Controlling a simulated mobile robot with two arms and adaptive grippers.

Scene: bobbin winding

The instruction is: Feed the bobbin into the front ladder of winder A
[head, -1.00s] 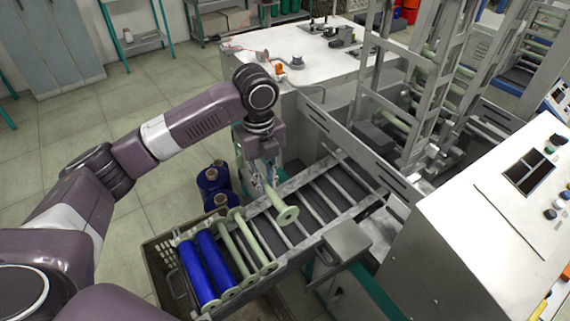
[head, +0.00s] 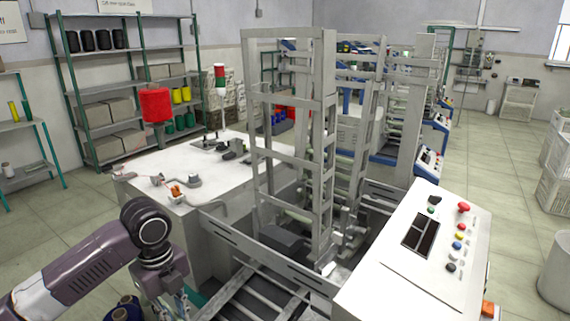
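Winder A has a white table top (head: 225,165) and a tall grey ladder frame (head: 328,130) in the middle of the head view. The ladder has several cross bars, and I see no bobbin on them. Its foot stands in the dark trough behind a grey side plate (head: 262,258). My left gripper (head: 178,303) is at the bottom edge, left of the feed rack (head: 250,298). Its fingertips are cut off, so the bobbin and the grip are hidden. My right gripper is out of view.
A white control panel (head: 440,245) with buttons stands at the right of the ladder. A red, white and green signal lamp (head: 220,75) rises behind the table. Blue spools (head: 122,310) are at bottom left.

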